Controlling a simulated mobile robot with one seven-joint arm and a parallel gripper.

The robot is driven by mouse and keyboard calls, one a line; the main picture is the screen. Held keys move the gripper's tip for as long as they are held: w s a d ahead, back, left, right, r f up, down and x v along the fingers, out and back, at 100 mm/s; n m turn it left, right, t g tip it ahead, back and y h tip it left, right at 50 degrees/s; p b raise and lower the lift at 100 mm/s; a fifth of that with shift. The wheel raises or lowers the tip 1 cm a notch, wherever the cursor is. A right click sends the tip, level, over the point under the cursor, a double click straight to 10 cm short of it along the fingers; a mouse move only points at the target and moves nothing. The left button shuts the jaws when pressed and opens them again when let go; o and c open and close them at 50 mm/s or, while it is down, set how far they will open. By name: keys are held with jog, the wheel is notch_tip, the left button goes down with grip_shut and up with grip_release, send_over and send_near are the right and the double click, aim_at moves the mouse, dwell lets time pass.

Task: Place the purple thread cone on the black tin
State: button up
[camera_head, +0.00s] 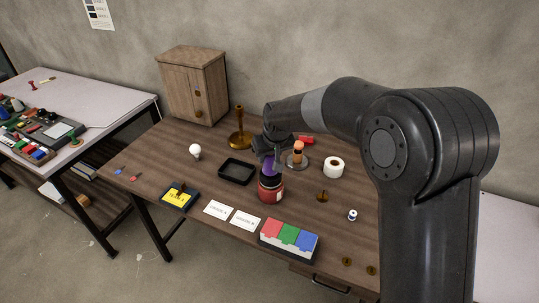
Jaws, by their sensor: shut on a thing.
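The purple thread cone (268,165) is in my gripper (269,156), which is shut on it. The cone is partly hidden by the fingers. It shows just above a red jar with a pale label (271,190); I cannot tell whether it touches the jar or is apart from it. A low black open tray (237,180), the only thing in view like a black tin, lies on the table just left of the gripper and looks empty.
On the wooden table (155,160) stand a brass stand (239,140) behind the tray, a light bulb (195,151), a white roll (333,168), and an orange-topped spool (297,155). White cards (217,210) and a box with coloured blocks (289,238) lie in front. A wooden cabinet (193,86) is behind.

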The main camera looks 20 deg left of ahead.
jog(key=shift+f, duration=0.1)
jog(key=o, duration=1)
jog(key=shift+o, duration=0.2)
jog(key=v, duration=1.2)
